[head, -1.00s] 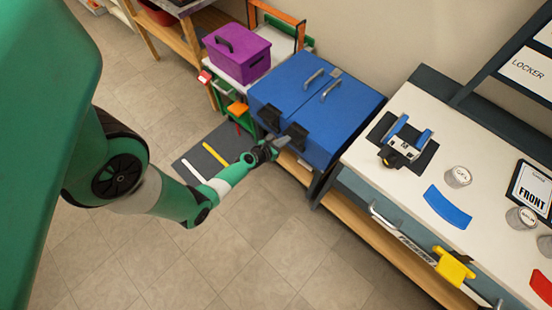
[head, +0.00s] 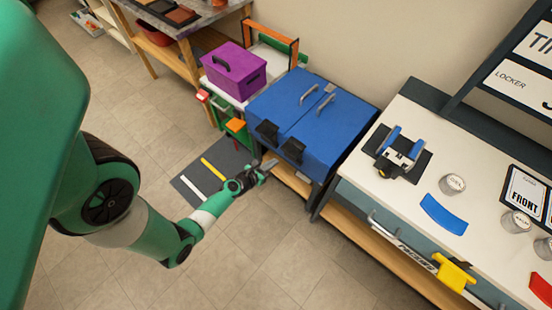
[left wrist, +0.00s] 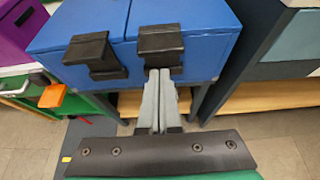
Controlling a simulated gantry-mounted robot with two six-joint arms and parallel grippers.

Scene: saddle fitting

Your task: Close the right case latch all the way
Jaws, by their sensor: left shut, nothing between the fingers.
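The blue case (head: 318,112) stands on a low stand with its lid down. Two black latches are on its front. The right case latch (head: 293,149) also shows in the left wrist view (left wrist: 160,45), and the left latch (head: 267,132) is beside it (left wrist: 90,53). Both latches stick out somewhat from the front face; I cannot tell how far each is closed. My left gripper (head: 272,165) is shut and empty. In the left wrist view its fingertips (left wrist: 163,72) appear just below the right latch; contact cannot be told. My right gripper is not in view.
A purple box (head: 233,72) stands on a cart left of the case. A white-topped bench (head: 400,190) with a blue-armed fixture (head: 400,150), cans and a blue curved piece stands to the right. The tiled floor in front is open.

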